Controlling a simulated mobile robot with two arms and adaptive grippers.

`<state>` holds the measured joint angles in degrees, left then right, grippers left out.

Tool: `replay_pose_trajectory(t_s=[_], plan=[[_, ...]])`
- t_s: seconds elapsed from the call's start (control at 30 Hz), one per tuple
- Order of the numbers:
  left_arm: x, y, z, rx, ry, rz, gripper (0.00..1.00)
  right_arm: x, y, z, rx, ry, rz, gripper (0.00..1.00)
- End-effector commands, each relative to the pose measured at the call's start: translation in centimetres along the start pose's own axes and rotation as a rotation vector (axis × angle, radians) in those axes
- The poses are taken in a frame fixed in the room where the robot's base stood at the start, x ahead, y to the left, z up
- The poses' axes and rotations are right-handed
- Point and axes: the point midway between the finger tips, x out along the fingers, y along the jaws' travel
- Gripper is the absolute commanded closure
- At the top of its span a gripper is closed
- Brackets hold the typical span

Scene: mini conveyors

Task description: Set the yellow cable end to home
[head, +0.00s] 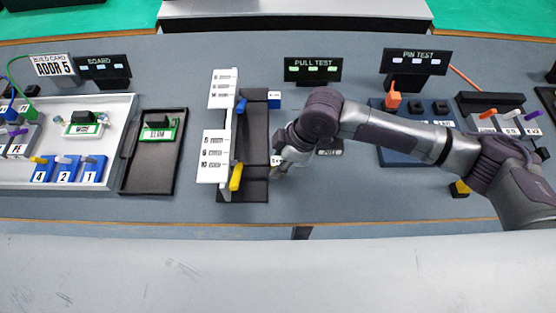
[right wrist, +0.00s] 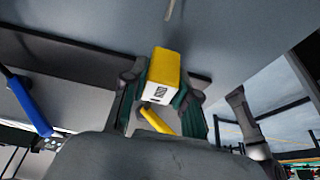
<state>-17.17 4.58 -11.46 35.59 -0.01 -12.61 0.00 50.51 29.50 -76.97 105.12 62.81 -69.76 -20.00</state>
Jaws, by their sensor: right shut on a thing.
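The yellow cable end (right wrist: 162,72), a yellow block with a white labelled face, is between the fingers of my right gripper (right wrist: 160,98) in the right wrist view. The gripper is shut on it. In the head view my right gripper (head: 277,165) is at the right side of the dark rack (head: 256,140), near its front end, and mostly hides the cable end. I cannot tell whether the cable end is seated in the rack or free. A yellow lever (head: 236,177) stands on the rack's left part, and a yellow-and-black block (head: 460,188) lies under my right arm. My left gripper is not in view.
A blue lever (head: 241,105) and a blue cable end (head: 274,99) are at the rack's back. The black tray (head: 153,150) and white tray (head: 105,150) lie left. The pin test station (head: 400,140) is right, partly behind my arm. The table front is mostly clear.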

Motion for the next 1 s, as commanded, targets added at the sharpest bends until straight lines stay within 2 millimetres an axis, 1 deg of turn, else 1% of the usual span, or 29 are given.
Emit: replay_pose_trajectory(t_s=[0.13, 0.3, 0.37, 0.67, 0.7, 0.77, 0.8, 0.83, 1.0], plan=[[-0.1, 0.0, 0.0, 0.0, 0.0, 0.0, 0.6, 0.0, 0.0, -0.3, 0.0, 0.001, -0.001, 1.0], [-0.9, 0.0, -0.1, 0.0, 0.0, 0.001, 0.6, 0.9, -0.1, -2.7, -0.001, 0.002, -0.004, 1.0], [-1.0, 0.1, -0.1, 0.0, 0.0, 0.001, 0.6, 1.2, -0.1, -3.3, -0.001, 0.003, -0.004, 1.0], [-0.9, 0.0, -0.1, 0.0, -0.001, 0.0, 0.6, 1.4, -0.1, -3.6, -0.001, 0.006, -0.001, 1.0], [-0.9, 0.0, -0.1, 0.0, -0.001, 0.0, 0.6, 1.4, -0.1, -3.7, -0.001, 0.006, -0.002, 0.68], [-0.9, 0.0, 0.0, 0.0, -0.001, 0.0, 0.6, 1.4, -0.1, -3.7, -0.001, 0.006, -0.002, 0.58], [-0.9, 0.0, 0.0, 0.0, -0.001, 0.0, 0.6, 1.4, -0.1, -3.6, -0.001, 0.005, -0.002, 0.51], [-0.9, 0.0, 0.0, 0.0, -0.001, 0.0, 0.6, 1.4, 0.0, -3.6, -0.001, 0.005, -0.002, 0.46], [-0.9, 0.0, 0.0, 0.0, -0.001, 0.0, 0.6, 1.4, 0.0, -3.5, 0.0, 0.002, -0.001, 0.46]])
